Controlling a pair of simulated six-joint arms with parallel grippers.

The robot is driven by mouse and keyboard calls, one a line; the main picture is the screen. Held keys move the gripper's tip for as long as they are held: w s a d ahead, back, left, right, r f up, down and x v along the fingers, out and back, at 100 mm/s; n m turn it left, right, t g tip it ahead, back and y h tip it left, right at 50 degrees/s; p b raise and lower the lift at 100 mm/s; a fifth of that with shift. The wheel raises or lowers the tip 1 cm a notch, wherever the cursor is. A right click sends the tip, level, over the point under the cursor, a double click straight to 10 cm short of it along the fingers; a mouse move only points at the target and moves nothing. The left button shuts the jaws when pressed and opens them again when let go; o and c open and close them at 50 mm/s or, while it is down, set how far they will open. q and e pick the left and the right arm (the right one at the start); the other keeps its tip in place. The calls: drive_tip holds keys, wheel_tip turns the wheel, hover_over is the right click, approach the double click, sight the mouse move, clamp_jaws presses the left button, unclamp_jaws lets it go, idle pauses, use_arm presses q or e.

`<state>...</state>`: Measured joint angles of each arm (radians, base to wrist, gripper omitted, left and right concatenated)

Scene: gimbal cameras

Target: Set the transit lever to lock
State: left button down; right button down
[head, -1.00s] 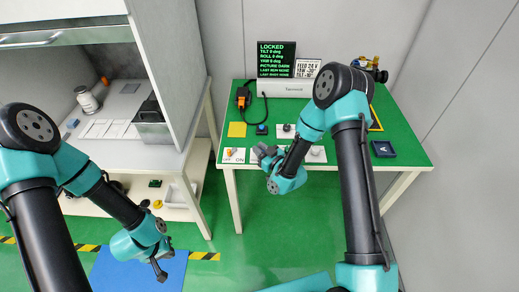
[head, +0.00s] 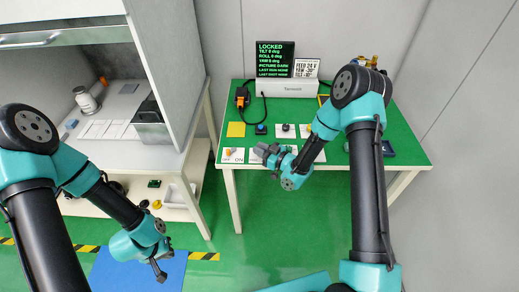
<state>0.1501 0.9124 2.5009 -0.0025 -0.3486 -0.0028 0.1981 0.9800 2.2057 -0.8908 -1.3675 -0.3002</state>
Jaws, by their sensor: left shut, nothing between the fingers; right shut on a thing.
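A black screen (head: 275,58) at the back of the green bench shows green text headed LOCKED. I cannot make out a transit lever for certain. A white OFF/ON card (head: 237,156) with a small orange part (head: 228,150) lies at the bench's front left. My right gripper (head: 262,151) is over the front edge, just right of that card. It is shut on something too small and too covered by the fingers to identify. My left gripper (head: 160,270) is shut and empty, low above a blue floor mat (head: 115,272).
On the bench (head: 403,150) are an orange-and-black device (head: 242,97) with a cable, a yellow square (head: 236,130), a blue-topped dark block (head: 262,129), and a white card with a dark knob (head: 286,128). A grey cabinet (head: 170,60) stands left. My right arm hides part of the bench.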

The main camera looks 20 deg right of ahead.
drive_tip(key=c, duration=1.1)
unclamp_jaws()
drive_tip(key=shift+o, duration=0.2)
drive_tip(key=shift+d, duration=0.1)
drive_tip(key=v, duration=1.7)
drive_tip(key=shift+s, duration=0.15)
drive_tip(key=shift+d, duration=0.1)
